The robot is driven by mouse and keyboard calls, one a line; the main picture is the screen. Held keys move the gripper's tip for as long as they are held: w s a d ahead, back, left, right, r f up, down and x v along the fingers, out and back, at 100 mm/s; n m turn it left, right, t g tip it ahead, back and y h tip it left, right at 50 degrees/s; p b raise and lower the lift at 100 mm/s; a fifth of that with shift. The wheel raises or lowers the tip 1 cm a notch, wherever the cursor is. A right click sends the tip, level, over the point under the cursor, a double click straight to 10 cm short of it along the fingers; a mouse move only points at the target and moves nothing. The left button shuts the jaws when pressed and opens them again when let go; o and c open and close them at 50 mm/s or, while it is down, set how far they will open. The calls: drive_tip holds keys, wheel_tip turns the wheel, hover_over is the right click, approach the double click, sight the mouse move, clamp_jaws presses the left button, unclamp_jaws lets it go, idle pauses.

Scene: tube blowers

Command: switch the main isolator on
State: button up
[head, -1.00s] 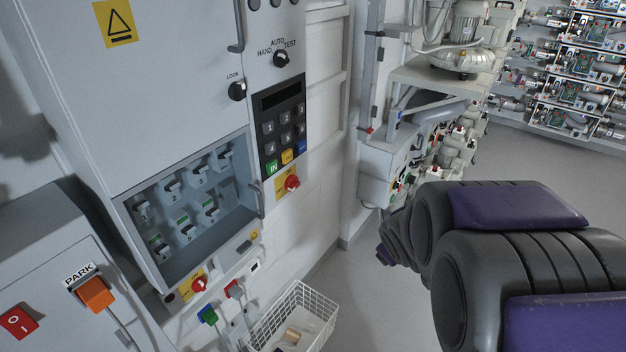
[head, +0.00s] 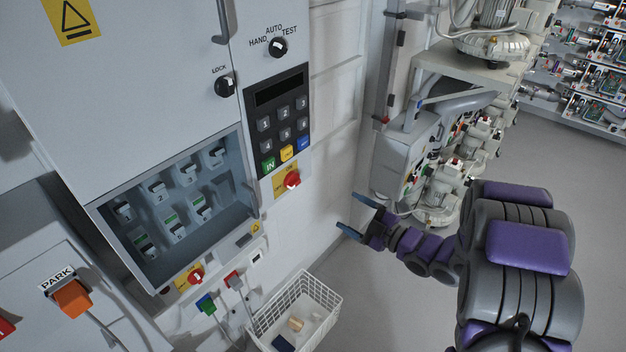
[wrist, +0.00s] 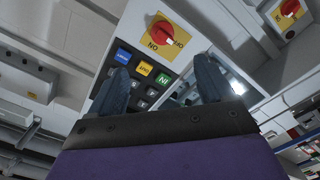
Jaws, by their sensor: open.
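Two red rotary switches on yellow plates show. One red switch (head: 292,180) is just below the keypad; the other red switch (head: 196,276) is below the breaker window. I cannot tell from labels which is the main isolator. In the wrist view the keypad switch (wrist: 163,28) is at top centre, its plate lettered, with ON readable; the second switch (wrist: 290,8) is at top right. My gripper (head: 357,216) is open and empty, to the right of the keypad switch and apart from it. Its two fingers (wrist: 163,82) frame the keypad in the wrist view.
The keypad (head: 281,120) and a HAND/AUTO/TEST selector (head: 278,47) are on the cabinet. Several breakers sit in the recessed window (head: 238,215). A white wire basket (head: 335,300) stands below. Pump machinery (head: 455,165) is behind my arm. An orange PARK switch (head: 72,298) is at left.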

sight(299, 184)
drive_tip(key=x, duration=1.1)
drive_tip(key=b+x, duration=0.1)
drive_tip(key=x, duration=0.5)
drive_tip(key=shift+s+a+r, duration=0.1)
drive_tip(key=shift+a+r, duration=0.05)
drive_tip(key=shift+a, duration=0.4)
drive_tip(key=shift+c, duration=0.3)
drive_tip(key=shift+a, duration=0.25)
drive_tip(key=c, duration=1)
